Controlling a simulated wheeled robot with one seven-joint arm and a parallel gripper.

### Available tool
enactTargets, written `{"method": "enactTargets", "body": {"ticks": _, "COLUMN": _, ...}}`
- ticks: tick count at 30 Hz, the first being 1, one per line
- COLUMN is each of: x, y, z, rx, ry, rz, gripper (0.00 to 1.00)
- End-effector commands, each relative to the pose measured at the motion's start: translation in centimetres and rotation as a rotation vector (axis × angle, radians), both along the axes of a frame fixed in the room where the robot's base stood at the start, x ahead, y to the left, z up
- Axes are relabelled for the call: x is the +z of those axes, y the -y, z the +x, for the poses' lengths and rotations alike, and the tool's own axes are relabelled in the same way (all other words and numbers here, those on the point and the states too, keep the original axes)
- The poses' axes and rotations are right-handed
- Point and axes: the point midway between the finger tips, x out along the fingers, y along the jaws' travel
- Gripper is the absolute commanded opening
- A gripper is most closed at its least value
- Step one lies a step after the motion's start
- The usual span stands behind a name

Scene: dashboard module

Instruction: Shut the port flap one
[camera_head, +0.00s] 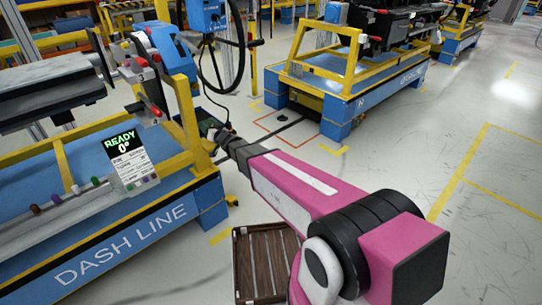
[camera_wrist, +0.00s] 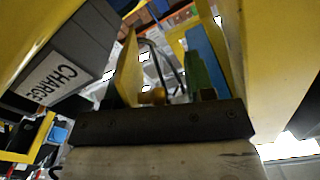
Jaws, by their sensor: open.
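In the head view my gripper (camera_head: 215,132) is at the far end of my pink arm, beside the yellow frame at the right end of the near dash line stand. It is small there and partly hidden by the arm. In the wrist view my gripper (camera_wrist: 165,70) is open, with a gap above its dark crossbar and nothing clearly held. A grey box with a white CHARGE label (camera_wrist: 50,82) is at the left of that view, close to the gripper. I cannot clearly tell port flap one or how far open it stands in either view.
The near blue stand (camera_head: 120,235) marked DASH LINE carries a READY display (camera_head: 128,160). A yellow post (camera_head: 188,115) rises close to my gripper. A second blue stand (camera_head: 345,95) is behind. A brown slatted crate (camera_head: 262,262) is on the floor. Open floor lies to the right.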

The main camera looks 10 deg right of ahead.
Motion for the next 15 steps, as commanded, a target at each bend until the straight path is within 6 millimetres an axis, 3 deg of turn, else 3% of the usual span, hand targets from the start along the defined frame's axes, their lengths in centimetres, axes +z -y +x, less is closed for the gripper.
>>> {"method": "enactTargets", "body": {"ticks": 15, "x": -0.3, "y": -1.6, "z": -1.2, "rx": 0.001, "ry": 0.228, "rz": -0.339, "gripper": 0.49}}
